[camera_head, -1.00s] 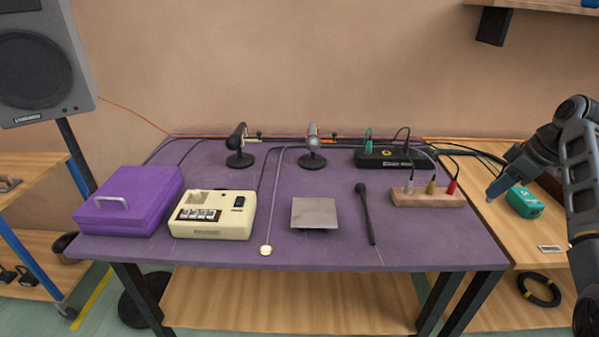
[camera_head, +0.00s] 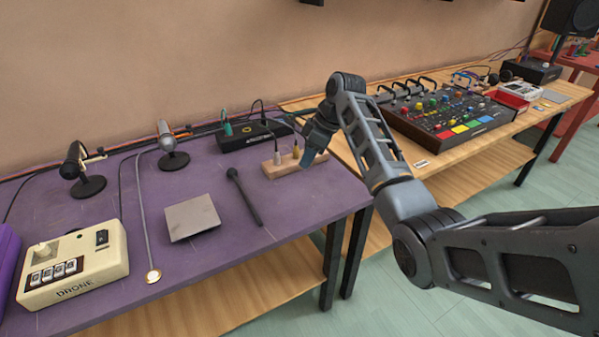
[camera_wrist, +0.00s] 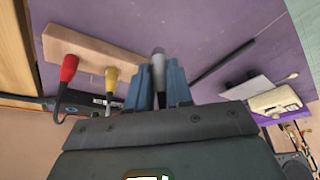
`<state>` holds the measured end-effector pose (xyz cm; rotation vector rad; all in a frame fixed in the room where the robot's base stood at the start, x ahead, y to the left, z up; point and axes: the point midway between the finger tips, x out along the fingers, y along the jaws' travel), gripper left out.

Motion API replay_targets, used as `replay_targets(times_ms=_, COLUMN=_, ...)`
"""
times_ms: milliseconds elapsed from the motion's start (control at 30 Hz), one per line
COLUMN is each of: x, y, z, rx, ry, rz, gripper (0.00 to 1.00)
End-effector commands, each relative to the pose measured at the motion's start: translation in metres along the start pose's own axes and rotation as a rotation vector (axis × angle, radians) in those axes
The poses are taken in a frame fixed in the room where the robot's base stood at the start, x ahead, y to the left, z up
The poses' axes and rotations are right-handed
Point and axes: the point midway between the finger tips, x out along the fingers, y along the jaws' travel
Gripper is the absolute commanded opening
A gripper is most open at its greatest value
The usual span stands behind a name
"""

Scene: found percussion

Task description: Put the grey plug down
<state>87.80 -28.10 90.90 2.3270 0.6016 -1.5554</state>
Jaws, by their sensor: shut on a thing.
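My gripper (camera_head: 306,163) is shut on the grey plug (camera_wrist: 158,70), which shows between the two blue fingers in the wrist view. In the head view the gripper points down by the right end of the wooden block (camera_head: 271,172) and hides part of it. The wrist view shows this block (camera_wrist: 95,50) left of the held plug, with a red plug (camera_wrist: 68,67) and a yellow plug (camera_wrist: 111,77) standing in it. I cannot tell whether the held plug touches anything.
The purple table (camera_head: 215,245) has bare room at its front. A mixer (camera_head: 445,115) sits on the wooden table to the right.

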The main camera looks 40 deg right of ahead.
Motion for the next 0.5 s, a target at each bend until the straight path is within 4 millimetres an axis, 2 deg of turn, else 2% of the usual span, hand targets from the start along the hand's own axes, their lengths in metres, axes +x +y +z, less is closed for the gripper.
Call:
replay_targets(times_ms=100, x=0.012, y=-0.013, z=-0.007, rx=-0.002, ry=0.0, rz=-0.001, gripper=0.0)
replay_targets(times_ms=233, x=0.019, y=-0.018, z=-0.009, rx=0.0, ry=-0.001, rz=0.0, gripper=0.0)
replay_targets(times_ms=500, x=0.05, y=-0.018, z=0.004, rx=0.002, ry=-0.002, rz=-0.001, gripper=0.0)
